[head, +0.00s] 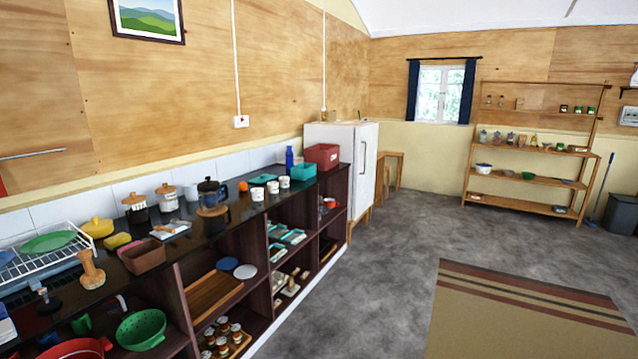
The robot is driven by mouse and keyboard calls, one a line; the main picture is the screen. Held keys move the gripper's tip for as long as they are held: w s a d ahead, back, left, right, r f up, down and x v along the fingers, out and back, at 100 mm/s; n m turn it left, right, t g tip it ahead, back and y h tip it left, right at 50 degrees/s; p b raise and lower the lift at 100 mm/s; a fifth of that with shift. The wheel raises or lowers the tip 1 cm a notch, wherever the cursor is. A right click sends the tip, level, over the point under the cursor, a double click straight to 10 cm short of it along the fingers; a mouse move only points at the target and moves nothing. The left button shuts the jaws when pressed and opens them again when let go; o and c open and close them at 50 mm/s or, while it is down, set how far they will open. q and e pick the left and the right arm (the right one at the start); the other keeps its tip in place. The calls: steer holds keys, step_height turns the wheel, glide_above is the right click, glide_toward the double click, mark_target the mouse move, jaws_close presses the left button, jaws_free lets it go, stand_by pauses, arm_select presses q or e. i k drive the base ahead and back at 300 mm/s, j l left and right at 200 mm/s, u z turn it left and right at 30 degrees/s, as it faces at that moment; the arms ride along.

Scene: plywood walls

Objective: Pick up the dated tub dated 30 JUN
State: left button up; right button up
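No date reading 30 JUN is legible in the head view, so I cannot tell which container is the dated tub. Several small white containers stand on the dark counter (228,215), one at the front (257,194), one in the middle (272,187) and one farther back (284,182). Any writing on them is too small to read. A teal box (303,173) and a red box (322,156) stand beyond them. Neither of my grippers is in view.
Open shelves under the counter hold teal trays (286,236), a green colander (141,329) and jars. A white fridge (343,150) stands at the counter's far end. A wooden rack (528,180) with small containers stands at the back. Grey floor (370,285) and a rug (520,315) are clear.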

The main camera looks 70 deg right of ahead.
mark_target(272, 186)
steer(key=i+l+z, duration=0.1)
steer(key=l+z, duration=0.2)
steer(key=l, duration=0.15)
steer(key=i+l+z, duration=0.15)
steer(key=l+z, duration=0.15)
steer(key=l, duration=0.15)
steer(key=i+l+z, duration=0.2)
steer(key=l+z, duration=0.15)
steer(key=i+l+z, duration=0.4)
steer(key=i+l, duration=0.65)
steer(key=l, duration=0.2)
steer(key=i+l+z, duration=0.1)
steer(key=i+l, duration=0.65)
steer(key=l, duration=0.15)
